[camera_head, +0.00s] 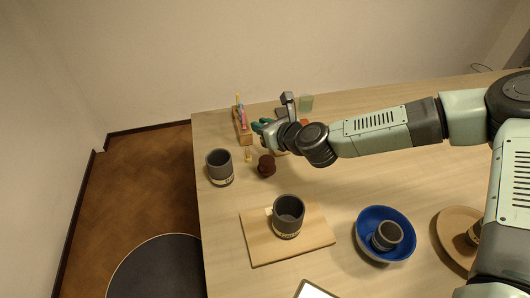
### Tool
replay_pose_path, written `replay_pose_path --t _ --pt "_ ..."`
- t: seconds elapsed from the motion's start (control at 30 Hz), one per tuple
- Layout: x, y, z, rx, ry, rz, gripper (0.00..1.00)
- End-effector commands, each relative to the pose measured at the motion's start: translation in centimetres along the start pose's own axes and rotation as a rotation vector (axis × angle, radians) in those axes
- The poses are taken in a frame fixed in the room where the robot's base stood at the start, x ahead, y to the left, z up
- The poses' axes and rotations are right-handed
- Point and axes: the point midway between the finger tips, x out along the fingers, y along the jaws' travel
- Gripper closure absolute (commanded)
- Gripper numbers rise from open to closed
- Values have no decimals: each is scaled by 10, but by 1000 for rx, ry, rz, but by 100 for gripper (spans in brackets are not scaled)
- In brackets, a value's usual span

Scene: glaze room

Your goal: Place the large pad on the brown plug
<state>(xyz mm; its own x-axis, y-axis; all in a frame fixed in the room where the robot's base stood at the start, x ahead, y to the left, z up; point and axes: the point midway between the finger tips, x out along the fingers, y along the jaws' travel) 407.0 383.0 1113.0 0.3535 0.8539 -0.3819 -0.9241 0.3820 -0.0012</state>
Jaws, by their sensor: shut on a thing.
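The brown plug (266,166) is a dark brown, rounded piece standing on the table, left of the middle of the view. My gripper (265,126) is at the back left of the table, beyond the plug and beside the wooden rack. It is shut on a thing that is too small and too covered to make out. Dark green shapes show at its tip, and I cannot tell whether they are fingers or the held thing. I cannot pick out the large pad for sure.
A wooden rack (243,130) with coloured sticks stands left of my gripper. A small tan peg (248,155) and a grey cup (219,168) are near the plug. Another cup (288,216) stands on a board (262,250). A blue bowl (370,252) holds a cup.

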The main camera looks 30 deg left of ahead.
Motion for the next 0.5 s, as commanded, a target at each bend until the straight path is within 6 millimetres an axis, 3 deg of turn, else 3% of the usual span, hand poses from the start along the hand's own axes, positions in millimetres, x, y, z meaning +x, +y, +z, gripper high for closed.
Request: replay_pose_path --t 0.1,0.5 --pt "10 1 -22 4 2 2 100" --pt "26 0 -62 3 2 -1 100"
